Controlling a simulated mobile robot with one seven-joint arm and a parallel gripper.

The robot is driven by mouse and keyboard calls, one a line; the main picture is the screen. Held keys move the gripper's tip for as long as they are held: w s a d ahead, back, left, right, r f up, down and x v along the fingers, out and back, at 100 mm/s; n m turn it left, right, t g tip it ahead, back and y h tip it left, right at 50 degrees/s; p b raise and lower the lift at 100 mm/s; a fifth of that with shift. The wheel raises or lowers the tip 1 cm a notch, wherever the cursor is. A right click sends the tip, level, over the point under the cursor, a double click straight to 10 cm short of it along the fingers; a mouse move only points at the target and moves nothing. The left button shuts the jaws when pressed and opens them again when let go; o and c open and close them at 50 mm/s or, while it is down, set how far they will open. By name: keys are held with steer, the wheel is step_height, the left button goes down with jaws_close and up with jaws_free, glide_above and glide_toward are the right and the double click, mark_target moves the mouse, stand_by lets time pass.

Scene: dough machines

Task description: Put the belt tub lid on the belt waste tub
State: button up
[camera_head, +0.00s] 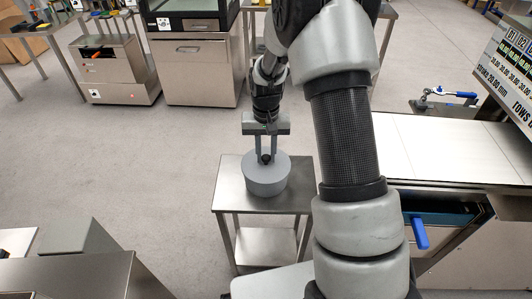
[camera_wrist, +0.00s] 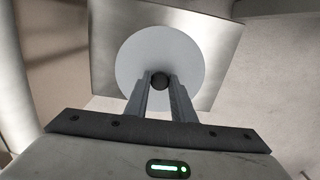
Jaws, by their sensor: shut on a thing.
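The belt tub lid (camera_head: 279,167) is a round grey disc with a black knob in its middle. It lies level over the mouth of the grey round belt waste tub (camera_head: 267,188), which stands on a small steel table. I see no clear gap between lid and tub, but cannot tell if the lid is fully seated. My gripper (camera_head: 265,157) points down from above, with its fingers shut on the knob. In the wrist view the knob sits between my fingertips (camera_wrist: 160,83), and the lid (camera_wrist: 135,55) hides the tub below it.
The small steel table (camera_head: 230,183) has bare top around the tub and a lower shelf. A steel machine with a light belt (camera_head: 440,150) and a blue handle (camera_head: 420,233) stands at the right. Steel cabinets (camera_head: 203,70) stand at the back.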

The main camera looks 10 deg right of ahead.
stand_by(0.4)
steer(key=o, duration=1.1)
steer(key=shift+r, duration=0.15)
step_height(320, 180, up, 17)
steer(key=p, duration=0.3)
steer(key=shift+r, duration=0.1)
